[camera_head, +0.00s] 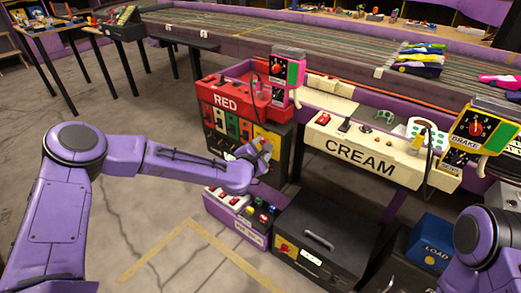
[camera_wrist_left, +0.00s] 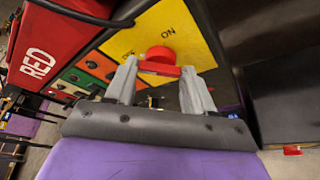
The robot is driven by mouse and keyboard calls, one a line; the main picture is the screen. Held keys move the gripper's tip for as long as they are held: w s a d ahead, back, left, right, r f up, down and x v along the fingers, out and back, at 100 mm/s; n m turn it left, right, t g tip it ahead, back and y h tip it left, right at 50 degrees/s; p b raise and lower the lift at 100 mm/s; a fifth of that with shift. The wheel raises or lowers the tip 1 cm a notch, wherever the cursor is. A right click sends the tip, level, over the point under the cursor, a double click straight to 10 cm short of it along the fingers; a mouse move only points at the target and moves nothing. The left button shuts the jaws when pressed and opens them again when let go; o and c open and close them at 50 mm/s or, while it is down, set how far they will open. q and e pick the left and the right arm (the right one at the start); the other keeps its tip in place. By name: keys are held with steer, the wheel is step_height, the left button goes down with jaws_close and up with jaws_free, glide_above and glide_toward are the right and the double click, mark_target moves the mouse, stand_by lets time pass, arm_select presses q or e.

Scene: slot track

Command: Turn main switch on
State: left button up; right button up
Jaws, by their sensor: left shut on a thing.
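The main switch is a red rotary knob (camera_wrist_left: 160,53) with a red bar-shaped handle (camera_wrist_left: 160,69), mounted on a yellow panel (camera_wrist_left: 185,20) marked ON in the left wrist view. My left gripper (camera_wrist_left: 161,72) has one finger on each side of the red handle and is shut on it. In the head view, my left gripper (camera_head: 264,148) is at the front of the dark cabinet below the RED station, and it hides most of the switch. My right arm shows at the lower right, but its gripper is out of view.
The red RED station (camera_head: 228,103) is above the cabinet, with the cream CREAM counter (camera_head: 360,158) to the right. A purple box (camera_head: 238,214) with coloured buttons and a black case (camera_head: 325,237) are below the gripper. Open floor lies left.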

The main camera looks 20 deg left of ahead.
arm_select(q)
steer(key=shift+f, duration=0.1)
steer(key=shift+f+m+t+b, duration=0.3)
steer(key=shift+m+t+b, duration=0.95)
steer(key=shift+m, duration=1.5)
steer(key=shift+f+m+t+b, duration=0.3)
steer(key=shift+m+t+b, duration=0.45)
steer(key=shift+m+b, duration=1.5)
steer(key=shift+f+m+t+b, duration=0.3)
steer(key=shift+m+t+b, duration=0.7)
steer(key=shift+m, duration=2.3)
steer(key=shift+m+h, duration=0.3)
steer(key=o, duration=1)
steer(key=shift+a, duration=0.1)
steer(key=shift+o, duration=0.2)
